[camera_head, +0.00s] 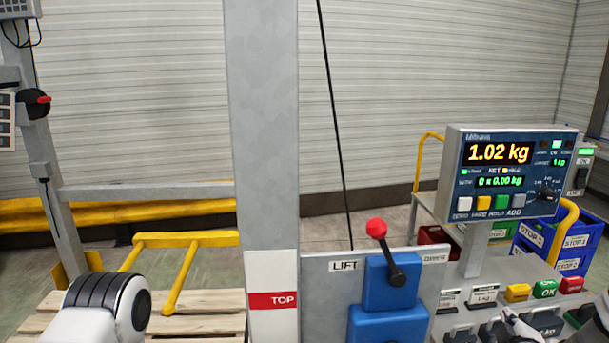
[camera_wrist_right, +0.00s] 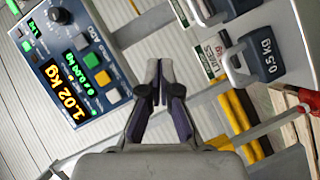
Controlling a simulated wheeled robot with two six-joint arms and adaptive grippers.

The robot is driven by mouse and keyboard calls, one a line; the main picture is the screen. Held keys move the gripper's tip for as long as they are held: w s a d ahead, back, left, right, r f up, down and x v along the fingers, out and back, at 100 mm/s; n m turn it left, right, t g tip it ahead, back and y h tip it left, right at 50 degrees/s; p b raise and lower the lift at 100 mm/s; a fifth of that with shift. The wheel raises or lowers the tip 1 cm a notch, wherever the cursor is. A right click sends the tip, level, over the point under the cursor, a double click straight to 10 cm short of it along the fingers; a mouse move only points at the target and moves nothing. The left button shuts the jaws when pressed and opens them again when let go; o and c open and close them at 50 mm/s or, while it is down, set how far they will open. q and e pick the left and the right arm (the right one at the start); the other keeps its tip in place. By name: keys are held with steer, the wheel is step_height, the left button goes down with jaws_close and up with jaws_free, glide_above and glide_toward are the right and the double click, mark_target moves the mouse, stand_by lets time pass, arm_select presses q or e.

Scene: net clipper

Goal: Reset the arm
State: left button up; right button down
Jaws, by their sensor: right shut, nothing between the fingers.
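My right gripper (camera_wrist_right: 159,78) is shut and empty in the wrist view, its two fingertips close together. In the head view it shows only in part at the lower right (camera_head: 510,319), by the front of the control panel and its weights. A white and black link of my left arm shows at the lower left of the head view; the left gripper is out of view. The scale display (camera_head: 506,172) reads 1.02 kg and also shows in the wrist view (camera_wrist_right: 75,65).
A blue lift lever box (camera_head: 392,285) with a red knob (camera_head: 376,228) stands at the centre right. Yellow, green and red buttons (camera_head: 545,289) line the panel. A 0.5 kg weight (camera_wrist_right: 258,58) is near the right gripper. A grey post (camera_head: 264,120) rises left of centre.

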steer(key=s+a+f+g+y, duration=0.2)
steer(key=s+a+f, duration=0.25)
steer(key=f, duration=0.25)
steer(key=s+a+f+n+g+y+b, duration=0.1)
steer(key=s+a+f+g, duration=0.1)
steer(key=s+a+f, duration=0.4)
steer(key=s+a+f+g+y, duration=0.2)
steer(key=a+f, duration=0.1)
steer(key=f, duration=0.5)
steer(key=s+a+f+m+g, duration=0.2)
steer(key=s+m+g, duration=0.1)
steer(key=s, duration=0.4)
steer(key=s+a+f+m+g, duration=0.1)
steer(key=s+a+m+g, duration=0.1)
steer(key=s, duration=0.6)
steer(key=s+a+f+m+g+y, duration=0.1)
steer(key=s+a+f+m+g, duration=0.1)
steer(key=s+m, duration=0.3)
steer(key=s+g, duration=0.1)
steer(key=s, duration=0.2)
steer(key=shift+a+f+g, duration=0.25)
steer(key=shift+f+g, duration=0.05)
steer(key=shift+f, duration=0.05)
